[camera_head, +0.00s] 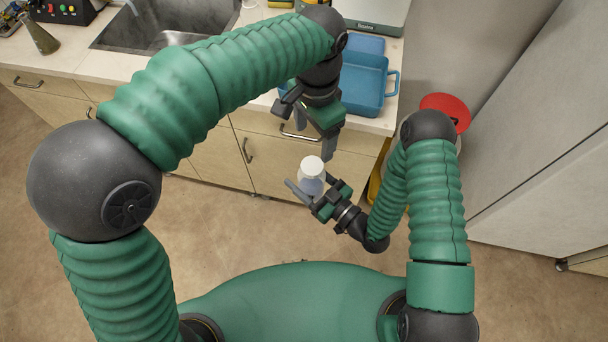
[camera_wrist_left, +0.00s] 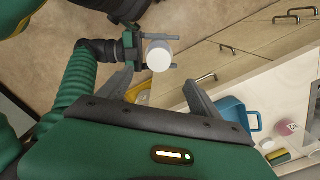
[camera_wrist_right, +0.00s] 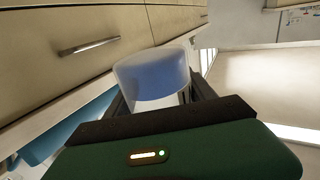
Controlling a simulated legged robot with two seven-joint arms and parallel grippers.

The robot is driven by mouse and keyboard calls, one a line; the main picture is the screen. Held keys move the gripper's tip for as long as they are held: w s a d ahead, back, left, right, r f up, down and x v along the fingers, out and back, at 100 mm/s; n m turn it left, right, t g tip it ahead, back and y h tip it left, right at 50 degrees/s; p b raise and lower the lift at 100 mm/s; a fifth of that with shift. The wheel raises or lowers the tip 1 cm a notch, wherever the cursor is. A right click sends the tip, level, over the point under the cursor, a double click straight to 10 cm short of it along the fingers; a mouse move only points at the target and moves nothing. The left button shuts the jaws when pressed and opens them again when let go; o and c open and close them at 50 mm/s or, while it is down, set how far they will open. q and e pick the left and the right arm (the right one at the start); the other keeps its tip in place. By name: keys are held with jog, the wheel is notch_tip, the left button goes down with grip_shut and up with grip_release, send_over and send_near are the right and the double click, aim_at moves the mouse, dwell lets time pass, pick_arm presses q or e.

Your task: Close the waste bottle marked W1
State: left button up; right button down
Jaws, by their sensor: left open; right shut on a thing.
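A small translucent bottle (camera_head: 311,186) with a white top (camera_head: 312,165) is between the fingers of my right gripper (camera_head: 313,190), which is shut on it and holds it in the air in front of the cabinets. The white top also shows in the left wrist view (camera_wrist_left: 159,56). In the right wrist view the bottle (camera_wrist_right: 155,80) stands out with a bluish inside between the fingers. No W1 mark is readable. My left gripper (camera_head: 307,133) is open and empty, above and behind the bottle, with its fingers (camera_wrist_left: 158,90) apart and pointing down; it does not touch the bottle.
A blue tray (camera_head: 362,88) stands on the counter just behind the left gripper. The sink (camera_head: 165,22) is at the back left. A red round lid (camera_head: 446,108) is beyond my right arm.

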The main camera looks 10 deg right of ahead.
pick_arm(q)
jog(key=shift+r, duration=0.7)
jog(key=s+a+f+n+t, duration=0.1)
jog(key=a+f+n, duration=0.3)
jog(key=a, duration=0.4)
jog(key=s+a+f+n, duration=0.4)
jog(key=a+f, duration=0.1)
jog(key=a, duration=0.4)
jog(key=s+a+f+n+t, duration=0.1)
jog(key=s+a+f+n, duration=0.2)
jog(key=a, duration=0.6)
notch_tip(320, 180, down, 2)
jog(key=shift+f+n+t, duration=0.2)
jog(key=shift+n+t, duration=0.1)
jog(key=shift+n, duration=0.4)
jog(key=shift+r, duration=0.1)
